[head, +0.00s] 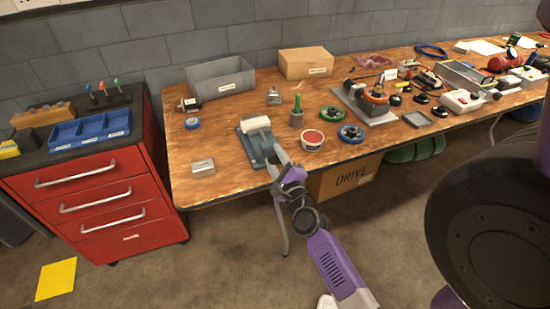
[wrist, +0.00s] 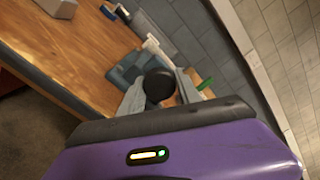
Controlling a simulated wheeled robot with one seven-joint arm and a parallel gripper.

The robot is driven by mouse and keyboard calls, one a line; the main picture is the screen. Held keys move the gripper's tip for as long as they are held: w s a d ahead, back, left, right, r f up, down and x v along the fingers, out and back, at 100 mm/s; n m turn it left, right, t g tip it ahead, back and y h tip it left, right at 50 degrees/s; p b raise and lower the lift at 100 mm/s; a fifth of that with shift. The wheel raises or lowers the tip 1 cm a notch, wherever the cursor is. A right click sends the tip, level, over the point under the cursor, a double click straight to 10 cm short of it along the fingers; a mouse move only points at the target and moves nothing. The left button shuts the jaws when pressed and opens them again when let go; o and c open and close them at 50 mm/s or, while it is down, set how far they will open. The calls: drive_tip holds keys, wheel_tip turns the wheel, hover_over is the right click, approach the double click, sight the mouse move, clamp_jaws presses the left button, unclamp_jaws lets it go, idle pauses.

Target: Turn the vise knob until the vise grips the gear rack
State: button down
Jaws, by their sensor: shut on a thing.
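The blue-grey vise (head: 252,148) sits at the front edge of the wooden bench, left of its middle in the head view. It also shows in the wrist view (wrist: 126,68). A whitish piece (head: 255,124), likely the gear rack, lies at the vise's far end; whether the jaws touch it I cannot tell. My gripper (head: 273,158) reaches the vise's near end. In the wrist view my gripper (wrist: 161,92) is shut on the round black knob (wrist: 159,85), one finger on each side.
Near the vise are a metal block (head: 203,168), a blue tape roll (head: 192,123), a green-handled tool (head: 297,113) and a red-topped tub (head: 312,139). A grey bin (head: 221,80) and a cardboard box (head: 305,63) stand behind. A red drawer cabinet (head: 95,190) stands left.

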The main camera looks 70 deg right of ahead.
drive_tip(key=shift+f, duration=0.15)
drive_tip(key=c, duration=0.9)
unclamp_jaws()
drive_tip(key=b+v, duration=0.1)
drive_tip(key=v, duration=0.6)
drive_tip(key=shift+s+a, duration=0.25)
drive_tip(key=shift+a, duration=0.05)
